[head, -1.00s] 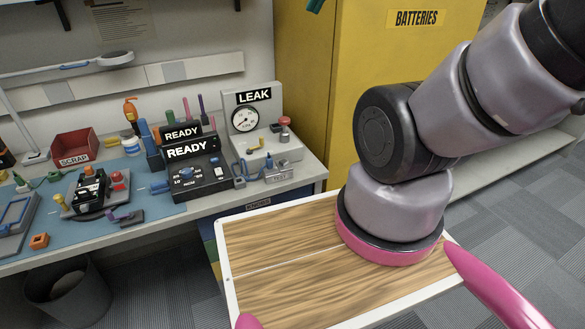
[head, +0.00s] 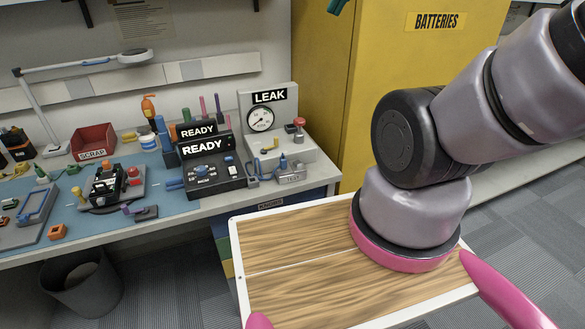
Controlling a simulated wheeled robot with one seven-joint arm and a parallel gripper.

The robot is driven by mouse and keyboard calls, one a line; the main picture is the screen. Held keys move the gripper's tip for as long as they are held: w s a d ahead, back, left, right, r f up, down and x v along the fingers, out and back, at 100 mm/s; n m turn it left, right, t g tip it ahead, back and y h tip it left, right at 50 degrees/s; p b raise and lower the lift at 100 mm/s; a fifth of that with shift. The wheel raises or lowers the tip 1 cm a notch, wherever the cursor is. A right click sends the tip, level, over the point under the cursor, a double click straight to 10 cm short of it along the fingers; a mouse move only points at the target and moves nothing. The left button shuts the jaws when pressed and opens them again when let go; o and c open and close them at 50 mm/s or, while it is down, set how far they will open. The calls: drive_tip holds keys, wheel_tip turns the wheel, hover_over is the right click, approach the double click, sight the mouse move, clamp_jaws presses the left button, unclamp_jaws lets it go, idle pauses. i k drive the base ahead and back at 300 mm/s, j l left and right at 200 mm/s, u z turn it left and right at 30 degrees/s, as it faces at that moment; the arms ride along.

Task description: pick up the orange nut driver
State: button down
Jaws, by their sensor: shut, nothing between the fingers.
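I cannot make out the orange nut driver for certain. Several upright tool handles stand behind the READY boxes on the bench; among them is a small orange-red one (head: 173,132), partly hidden, whose kind I cannot tell. An orange bottle-like thing (head: 149,106) stands to their left at the back. A small orange block (head: 58,232) lies near the bench's front edge. My arm comes down from the upper right over a wooden board, to the right of the bench.
The white-rimmed wooden board (head: 290,285) is bare. The bench holds the black READY box (head: 215,175), the LEAK gauge stand (head: 270,125), a red SCRAP bin (head: 94,140) and small fixtures. A yellow BATTERIES cabinet (head: 400,60) stands behind; a dark waste bin (head: 80,286) is below.

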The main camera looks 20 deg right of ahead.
sight(172, 127)
drive_tip(key=i+j, duration=0.1)
drive_tip(key=j, duration=0.35)
drive_tip(key=j+u, duration=0.1)
drive_tip(key=j, duration=0.3)
drive_tip(key=i+j, duration=0.15)
drive_tip(key=j, duration=0.3)
drive_tip(key=i+j, duration=0.1)
drive_tip(key=j, duration=0.3)
drive_tip(key=i+j+u, duration=0.1)
drive_tip(key=j, duration=0.35)
